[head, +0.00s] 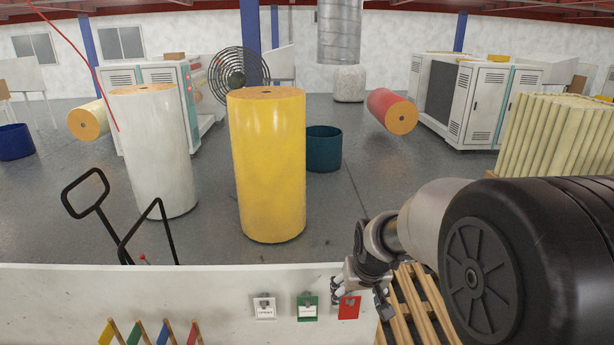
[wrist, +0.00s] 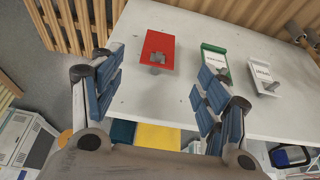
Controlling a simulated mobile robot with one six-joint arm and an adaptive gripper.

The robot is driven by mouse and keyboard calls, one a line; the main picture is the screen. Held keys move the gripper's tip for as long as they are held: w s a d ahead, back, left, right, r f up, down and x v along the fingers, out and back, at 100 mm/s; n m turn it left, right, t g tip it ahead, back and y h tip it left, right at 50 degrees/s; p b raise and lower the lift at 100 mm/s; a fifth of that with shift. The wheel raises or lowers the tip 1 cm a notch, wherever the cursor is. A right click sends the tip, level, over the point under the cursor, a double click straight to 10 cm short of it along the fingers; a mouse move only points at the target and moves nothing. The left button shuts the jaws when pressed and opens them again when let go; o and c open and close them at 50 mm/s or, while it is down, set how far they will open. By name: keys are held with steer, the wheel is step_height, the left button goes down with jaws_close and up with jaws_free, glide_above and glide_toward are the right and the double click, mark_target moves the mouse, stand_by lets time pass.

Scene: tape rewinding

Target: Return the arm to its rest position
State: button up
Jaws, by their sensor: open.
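My gripper (head: 361,292) is at the far side of a white board or tabletop, at the end of my arm, which reaches in from the right in the head view. In the wrist view my gripper (wrist: 157,80) has its blue-padded fingers spread apart with nothing between them. A red card (wrist: 157,46) with a grey clip or knob lies beyond the fingertips, apart from them. It also shows in the head view (head: 349,309), close to the gripper.
A green card (head: 307,309) and a white card (head: 264,309) sit beside the red one on the white surface (head: 150,285). Wooden pallet slats (head: 411,312) lie under my arm. A yellow roll (head: 268,165) and a white roll (head: 152,150) stand beyond.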

steer(key=s+r+b, duration=0.4)
steer(key=s+r, duration=0.1)
steer(key=s, duration=0.8)
steer(key=s+f+b, duration=0.2)
steer(key=s+b, duration=0.2)
steer(key=s, duration=1.2)
steer(key=shift+f, duration=0.3)
